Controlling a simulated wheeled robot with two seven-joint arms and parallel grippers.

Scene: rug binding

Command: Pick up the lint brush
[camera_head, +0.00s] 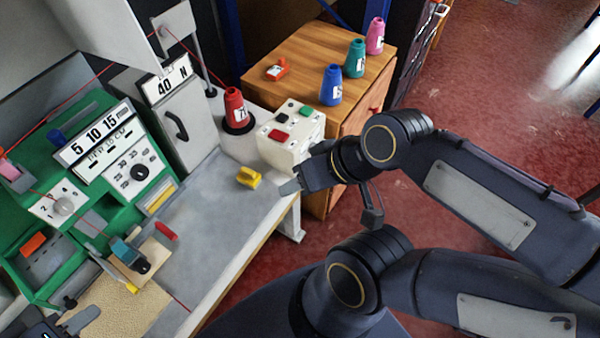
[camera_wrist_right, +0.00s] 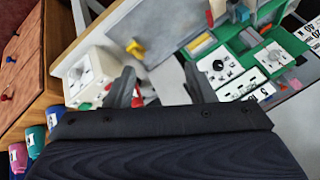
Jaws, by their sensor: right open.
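A small yellow piece with a raised grip, which looks like the lint brush (camera_head: 249,177), lies on the grey worktop near its front edge. It also shows in the right wrist view (camera_wrist_right: 135,48), beyond the fingers and apart from them. My right gripper (camera_head: 290,187) is just to the right of it in the head view, over the worktop edge. Its two fingers (camera_wrist_right: 160,88) stand apart with nothing between them. My left gripper (camera_head: 75,320) is partly cut off at the bottom left, and its opening does not show clearly.
A wooden cabinet (camera_head: 300,50) bears several cones and a small red item (camera_head: 277,69). The green machine (camera_head: 100,165) fills the left. The worktop around the yellow piece is clear.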

